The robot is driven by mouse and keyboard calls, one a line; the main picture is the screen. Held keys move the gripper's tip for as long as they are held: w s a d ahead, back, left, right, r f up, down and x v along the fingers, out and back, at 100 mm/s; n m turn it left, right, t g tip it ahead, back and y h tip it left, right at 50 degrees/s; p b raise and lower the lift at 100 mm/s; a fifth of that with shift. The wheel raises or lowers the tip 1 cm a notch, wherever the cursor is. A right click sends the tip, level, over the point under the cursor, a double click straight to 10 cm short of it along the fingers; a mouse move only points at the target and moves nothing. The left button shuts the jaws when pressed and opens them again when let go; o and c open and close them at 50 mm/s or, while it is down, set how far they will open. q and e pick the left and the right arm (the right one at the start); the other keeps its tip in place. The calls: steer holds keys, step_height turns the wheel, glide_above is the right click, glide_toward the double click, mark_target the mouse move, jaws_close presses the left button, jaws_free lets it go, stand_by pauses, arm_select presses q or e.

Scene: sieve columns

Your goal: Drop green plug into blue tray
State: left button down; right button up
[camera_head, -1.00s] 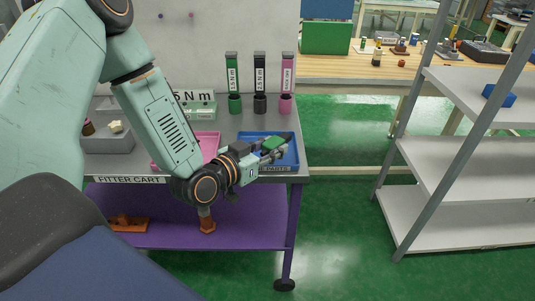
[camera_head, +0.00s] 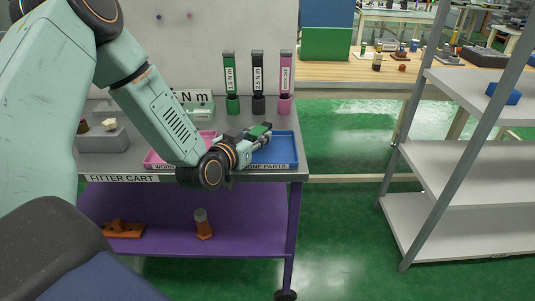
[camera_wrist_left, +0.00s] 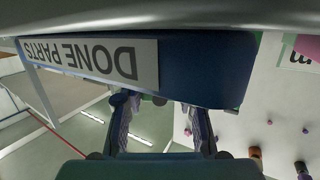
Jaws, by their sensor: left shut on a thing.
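The blue tray (camera_head: 273,150) lies on the front right of the cart top, its front label ending in "ONE PARTS". In the left wrist view the blue tray (camera_wrist_left: 205,65) appears upside down, with "DONE PARTS" on its label. My left gripper (camera_head: 265,131) is over the tray's left back part, shut on a dark green piece, seemingly the green plug (camera_head: 258,131). The fingers partly hide it. The left wrist view shows the two fingers (camera_wrist_left: 160,112) apart, with the grip itself unclear. My right gripper is not in view.
A pink tray (camera_head: 160,161) stands left of the blue tray, partly behind my left arm. Green (camera_head: 231,80), black (camera_head: 258,80) and pink (camera_head: 286,80) columns stand at the back. A shelf rack (camera_head: 450,170) stands right.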

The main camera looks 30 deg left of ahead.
arm_select(q)
steer(key=shift+w+a+f+b, duration=0.1)
steer(key=shift+a+f+b, duration=0.15)
steer(key=shift+f, duration=0.3)
steer(key=shift+w+a+f+b, duration=0.1)
steer(key=shift+f+b, duration=0.2)
steer(key=shift+f, duration=0.25)
steer(key=shift+d, duration=0.15)
steer(key=shift+s+d+r, duration=0.15)
steer(key=shift+d+r, duration=0.05)
steer(key=shift+d, duration=0.1)
steer(key=c, duration=1.1)
jaws_free()
steer(key=shift+a+f, duration=0.2)
steer(key=shift+a, duration=0.15)
steer(key=shift+c, duration=0.2)
steer(key=shift+o, duration=1.4)
steer(key=shift+d+r, duration=0.15)
steer(key=shift+d, duration=0.1)
steer(key=shift+a, duration=0.2)
steer(key=s, duration=0.3)
steer(key=s+r, duration=0.1)
steer(key=s, duration=0.1)
steer(key=shift+s+d, duration=0.15)
steer(key=shift+s, duration=0.2)
steer(key=shift+s+d+r, duration=0.15)
steer(key=shift+s+r, duration=0.05)
steer(key=shift+s, duration=0.65)
